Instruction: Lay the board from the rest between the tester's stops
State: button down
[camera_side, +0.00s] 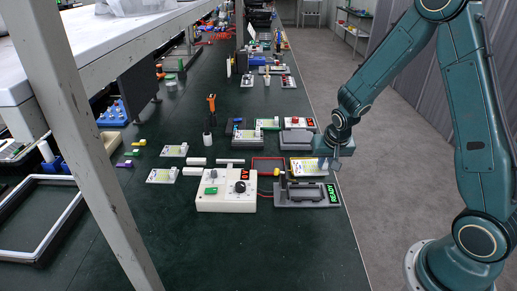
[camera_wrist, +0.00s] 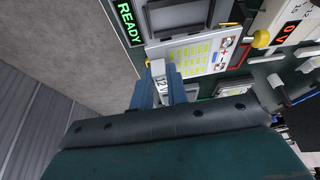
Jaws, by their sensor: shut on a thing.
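The board (camera_side: 309,167) is white with rows of yellow patches; in the wrist view the board (camera_wrist: 196,52) also shows plus and minus marks. The blue fingers of my gripper (camera_wrist: 163,84) show close up in the wrist view. The tester (camera_side: 308,204) is a grey block with a dark raised frame and a green READY display; its display (camera_wrist: 128,22) is at the wrist view's top left. The board is just behind the tester in the side view. Its height above the bench is unclear, and the stops are not clearly distinguishable.
A white supply box (camera_side: 212,203) with a black knob and red digits stands left of the tester, joined by red wire. A grey block (camera_side: 296,139) and a dark unit (camera_side: 247,137) stand behind. Small boards (camera_side: 161,175) lie left. A shelf post (camera_side: 85,120) crosses the left foreground.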

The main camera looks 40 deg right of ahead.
aim_at(324, 169)
jog(key=shift+f, duration=0.5)
jog(key=shift+a+f+m, duration=0.15)
jog(key=shift+f+m, duration=0.15)
jog(key=shift+f, duration=0.6)
jog(key=shift+f, duration=0.2)
jog(key=shift+f, duration=2.55)
jog(key=shift+f, duration=0.75)
jog(key=c, duration=1.3)
grip_release()
jog(key=shift+r, duration=0.1)
